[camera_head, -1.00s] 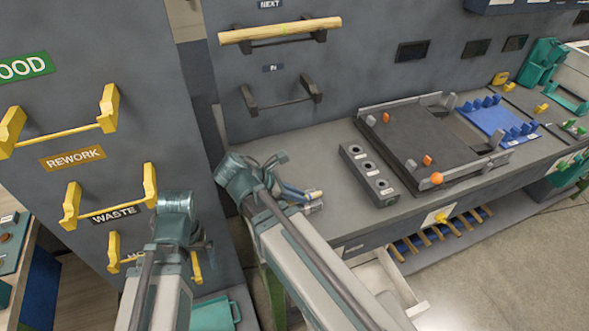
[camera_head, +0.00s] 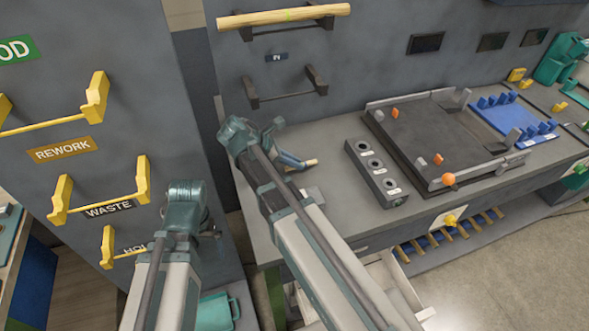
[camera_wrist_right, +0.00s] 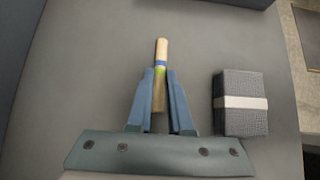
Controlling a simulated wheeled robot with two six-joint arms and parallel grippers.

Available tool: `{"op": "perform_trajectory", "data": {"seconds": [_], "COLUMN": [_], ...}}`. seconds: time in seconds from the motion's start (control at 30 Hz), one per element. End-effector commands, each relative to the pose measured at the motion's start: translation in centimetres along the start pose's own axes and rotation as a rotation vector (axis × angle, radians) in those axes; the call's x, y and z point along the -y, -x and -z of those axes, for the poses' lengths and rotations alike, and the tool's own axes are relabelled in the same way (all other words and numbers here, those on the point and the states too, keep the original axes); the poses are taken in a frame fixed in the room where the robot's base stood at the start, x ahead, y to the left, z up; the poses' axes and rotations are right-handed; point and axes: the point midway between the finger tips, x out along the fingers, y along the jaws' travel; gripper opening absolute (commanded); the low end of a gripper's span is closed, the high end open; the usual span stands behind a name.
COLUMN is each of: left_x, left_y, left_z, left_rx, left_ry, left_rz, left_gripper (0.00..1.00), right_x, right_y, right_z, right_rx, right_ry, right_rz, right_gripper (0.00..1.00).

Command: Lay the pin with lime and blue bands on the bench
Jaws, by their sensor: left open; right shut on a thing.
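The pin with lime and blue bands (camera_wrist_right: 161,50) is a short pale wooden rod. In the right wrist view it stands out between the two blue-grey fingers of my right gripper (camera_wrist_right: 159,75), which is shut on it. In the head view the pin's pale end (camera_head: 312,162) shows beside my right gripper (camera_head: 296,162), over the left part of the grey bench (camera_head: 335,215). I cannot tell whether the pin touches the bench. My left gripper (camera_head: 208,234) is open, low in front of the rack panel, its fingers partly hidden by its wrist.
A grey bundle with a white band (camera_wrist_right: 240,103) lies right of the right gripper. A block with three holes (camera_head: 376,172) and a black fixture tray (camera_head: 440,140) stand farther right. Yellow brackets (camera_head: 100,204) project near my left arm. The bench between gripper and block is clear.

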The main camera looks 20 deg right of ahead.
Motion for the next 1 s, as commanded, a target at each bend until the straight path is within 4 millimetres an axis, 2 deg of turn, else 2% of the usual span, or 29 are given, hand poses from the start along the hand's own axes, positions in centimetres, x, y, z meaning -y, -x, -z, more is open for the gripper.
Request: {"op": "perform_trajectory", "data": {"seconds": [0.03, 0.13, 0.57, 0.6, 0.73, 1.0], "left_x": [-0.1, -0.2, -0.2, -0.2, -0.2, -0.2], "left_y": [-1.3, -2.2, -2.5, -2.3, -2.3, -2.2], "left_z": [0.1, 0.1, 0.1, 0.1, 0.1, 0.1], "left_rx": [0.000, 0.000, 0.000, 0.000, 0.000, 0.000], "left_ry": [0.000, 0.000, 0.000, 0.000, 0.000, 0.000], "left_rz": [0.000, 0.000, 0.000, 0.000, 0.000, 0.000], "left_gripper": [1.00, 1.00, 1.00, 1.00, 1.00, 1.00], "right_x": [0.0, -0.1, -0.1, -0.1, -0.1, -0.1], "right_y": [-1.0, -1.7, -1.9, -1.8, -1.7, -1.7], "right_z": [0.9, 1.4, 1.6, 1.5, 1.5, 1.5], "right_rx": [0.000, 0.000, 0.000, 0.000, 0.000, 0.000], "right_ry": [0.000, 0.001, 0.001, 0.001, 0.001, 0.001], "right_rz": [0.000, -0.001, -0.001, -0.001, -0.001, -0.001], "right_gripper": [0.00, 0.00, 0.00, 0.25, 0.48, 0.48]}}
